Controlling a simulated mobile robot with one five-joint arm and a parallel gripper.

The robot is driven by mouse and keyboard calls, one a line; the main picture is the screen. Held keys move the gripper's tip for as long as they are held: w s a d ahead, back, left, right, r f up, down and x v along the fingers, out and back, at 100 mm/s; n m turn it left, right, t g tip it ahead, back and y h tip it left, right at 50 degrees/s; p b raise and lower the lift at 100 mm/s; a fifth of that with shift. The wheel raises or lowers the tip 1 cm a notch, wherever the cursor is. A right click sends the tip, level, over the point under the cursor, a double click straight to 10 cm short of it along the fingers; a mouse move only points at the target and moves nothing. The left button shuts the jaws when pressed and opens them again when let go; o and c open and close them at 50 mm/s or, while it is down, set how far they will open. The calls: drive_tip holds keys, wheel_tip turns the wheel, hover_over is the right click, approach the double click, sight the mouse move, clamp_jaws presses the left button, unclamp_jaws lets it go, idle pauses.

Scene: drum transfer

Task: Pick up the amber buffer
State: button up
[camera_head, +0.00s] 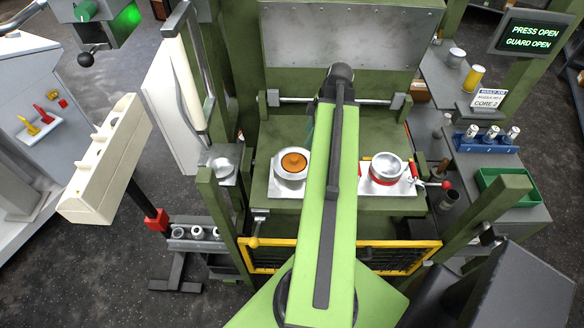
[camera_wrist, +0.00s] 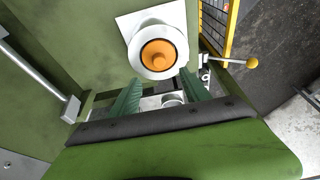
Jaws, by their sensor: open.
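The amber buffer (camera_head: 294,161) is a round orange disc seated in a pale metal ring on a square white plate, on the left of the green press bed. In the wrist view the amber buffer (camera_wrist: 158,54) sits just beyond the fingertips, inside its ring (camera_wrist: 140,64). My gripper (camera_wrist: 161,77) is open, its two green fingers spread with no object held between them. The fingertips are close to the near edge of the ring; I cannot tell their height above it. In the head view my green arm hides most of the gripper.
A red-banded metal cup (camera_head: 388,168) stands on a second plate to the right. The screen (camera_head: 532,36) reads PRESS OPEN, GUARD OPEN.

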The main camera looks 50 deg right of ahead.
drive_tip(key=b, duration=0.7)
hover_over(295, 158)
drive_tip(key=s+d, duration=0.2)
drive_tip(key=f, duration=0.8)
drive_tip(key=shift+a+f, duration=0.1)
drive_tip(key=shift+a, duration=0.15)
drive_tip(key=shift+w+a+f, duration=0.1)
drive_tip(key=shift+a+f, duration=0.05)
drive_tip(key=shift+f, duration=0.05)
drive_tip(key=b+x, duration=0.4)
drive_tip(key=x, duration=0.1)
drive_tip(key=shift+w+b, duration=0.35)
drive_tip(key=shift+r, duration=0.15)
clamp_jaws()
